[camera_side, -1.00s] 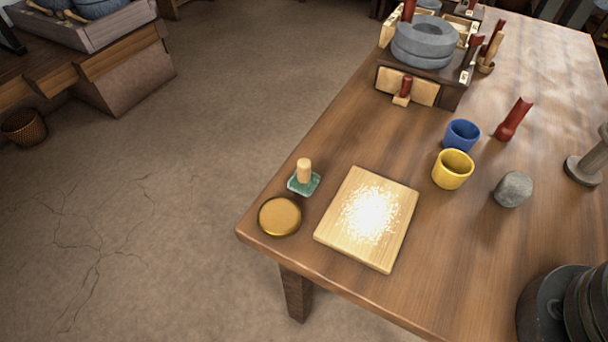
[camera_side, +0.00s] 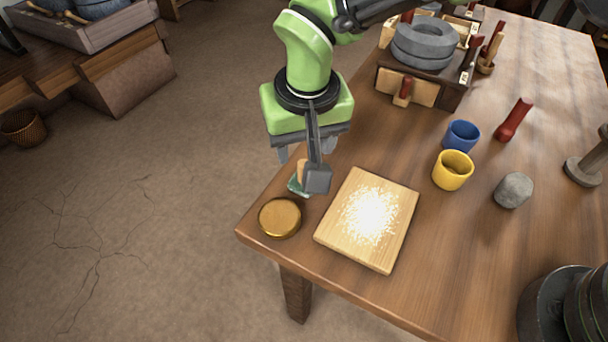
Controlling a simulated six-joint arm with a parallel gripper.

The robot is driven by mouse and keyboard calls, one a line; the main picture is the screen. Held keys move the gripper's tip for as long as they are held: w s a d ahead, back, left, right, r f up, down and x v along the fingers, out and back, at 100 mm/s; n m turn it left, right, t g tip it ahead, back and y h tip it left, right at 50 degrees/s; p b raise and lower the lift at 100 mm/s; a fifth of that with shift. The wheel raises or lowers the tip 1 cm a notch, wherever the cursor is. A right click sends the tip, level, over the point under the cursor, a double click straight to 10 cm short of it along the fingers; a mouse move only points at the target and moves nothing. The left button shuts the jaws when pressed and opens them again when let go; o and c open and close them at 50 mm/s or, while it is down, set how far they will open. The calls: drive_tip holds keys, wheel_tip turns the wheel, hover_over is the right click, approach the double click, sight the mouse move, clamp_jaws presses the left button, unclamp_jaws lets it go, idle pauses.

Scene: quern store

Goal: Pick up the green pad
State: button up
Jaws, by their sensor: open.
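The green pad (camera_side: 294,187) lies near the table's left edge, behind a round golden disc. Its upright light-wood handle (camera_side: 301,172) shows only in part, since my gripper covers the rest. My gripper (camera_side: 306,168) comes down from above, over and around the pad's place in the picture. Its jaws are open. One grey finger stands in front of the pad and hides its right part. I cannot tell whether a finger touches the pad or handle.
The golden disc (camera_side: 280,218) sits close in front of the pad. A wooden board (camera_side: 336,236) with white grains lies to the right. Yellow (camera_side: 452,171) and blue (camera_side: 462,135) cups stand farther right. A stone quern (camera_side: 424,44) stands at the back.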

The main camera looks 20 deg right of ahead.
sight(294, 184)
drive_tip(key=f, duration=0.2)
drive_tip(key=w+f, duration=0.1)
drive_tip(key=f, duration=0.4)
drive_tip(key=shift+w+d+f, duration=0.2)
drive_tip(key=shift+f, duration=0.1)
clamp_jaws()
